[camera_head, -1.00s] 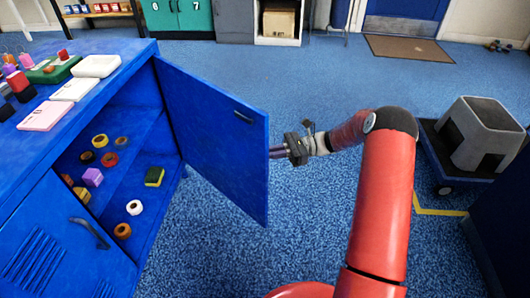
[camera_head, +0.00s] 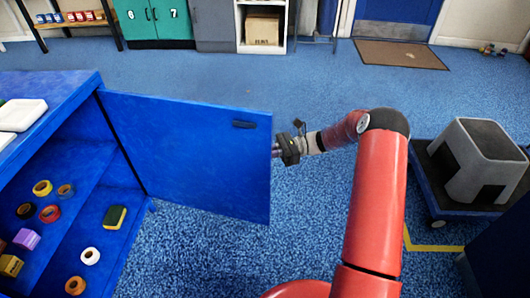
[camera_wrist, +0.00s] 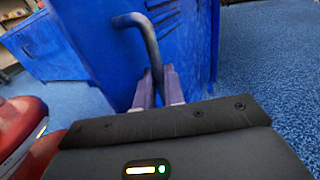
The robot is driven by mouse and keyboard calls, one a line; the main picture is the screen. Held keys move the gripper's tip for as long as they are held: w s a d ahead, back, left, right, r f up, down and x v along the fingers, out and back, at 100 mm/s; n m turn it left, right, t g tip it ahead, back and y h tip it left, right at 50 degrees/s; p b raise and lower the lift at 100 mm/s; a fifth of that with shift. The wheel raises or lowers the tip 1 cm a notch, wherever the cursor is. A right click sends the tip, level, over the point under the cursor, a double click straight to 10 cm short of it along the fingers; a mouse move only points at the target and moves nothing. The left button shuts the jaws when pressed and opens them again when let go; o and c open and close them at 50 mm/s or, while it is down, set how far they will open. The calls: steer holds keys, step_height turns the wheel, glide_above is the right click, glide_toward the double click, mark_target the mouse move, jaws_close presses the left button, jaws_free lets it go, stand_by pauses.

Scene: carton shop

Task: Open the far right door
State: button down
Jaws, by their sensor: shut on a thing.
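The far right door (camera_head: 190,150) is a blue cabinet door that stands wide open, swung out from the cabinet's right end. My gripper (camera_head: 276,150) is at the door's free edge, its fingers partly hidden behind the door in the head view. In the wrist view my gripper (camera_wrist: 160,88) is shut on the lower part of the dark curved handle (camera_wrist: 143,32) on the door's outer face. The blue cabinet (camera_head: 55,90) is at the left, its shelves exposed.
Inside the cabinet are tape rolls (camera_head: 90,256), a sponge-like block (camera_head: 115,217) and a purple block (camera_head: 27,239). A white tray (camera_head: 22,115) lies on top. A grey stool-like object (camera_head: 478,160) sits on a low trolley (camera_head: 425,180) at right. The floor beyond the door is clear.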

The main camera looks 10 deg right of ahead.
steer(key=shift+a+r, duration=0.1)
steer(key=shift+a, duration=0.35)
steer(key=c, duration=1.5)
jaws_free()
steer(key=shift+a, duration=0.1)
steer(key=shift+d, duration=0.2)
steer(key=d, duration=0.5)
steer(key=w+d, duration=0.1)
steer(key=d, duration=0.1)
steer(key=shift+d+b, duration=0.3)
